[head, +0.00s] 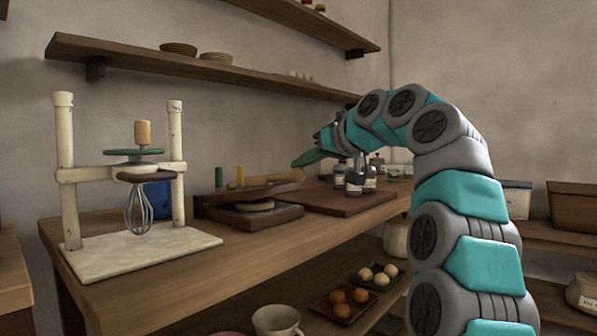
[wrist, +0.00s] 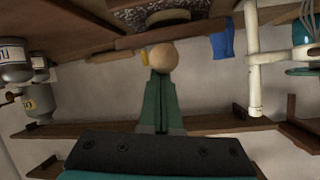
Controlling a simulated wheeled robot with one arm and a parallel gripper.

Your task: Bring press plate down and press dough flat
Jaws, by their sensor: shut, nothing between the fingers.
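The dough press sits on the counter in the head view. A pale, round, flat piece of dough (head: 254,205) lies on its dark base (head: 248,217). A dark wooden plate (head: 222,196) stands just behind and above the dough; the gap between them is hard to judge. A light wooden lever with a round knob reaches right from the press. The knob (wrist: 165,56) shows large in the wrist view. My gripper (head: 297,162) is shut and empty, just above the knob in the head view. Its green fingertips (wrist: 160,74) overlap the knob's edge in the wrist view; contact is unclear.
A white stand (head: 65,140) with a hanging whisk (head: 138,210) is left of the press. A brown board (head: 345,203) and several small jars (head: 355,182) are to the right. Shelves (head: 200,66) run along the wall above. Trays (head: 341,305) and a cup (head: 277,320) are below the counter.

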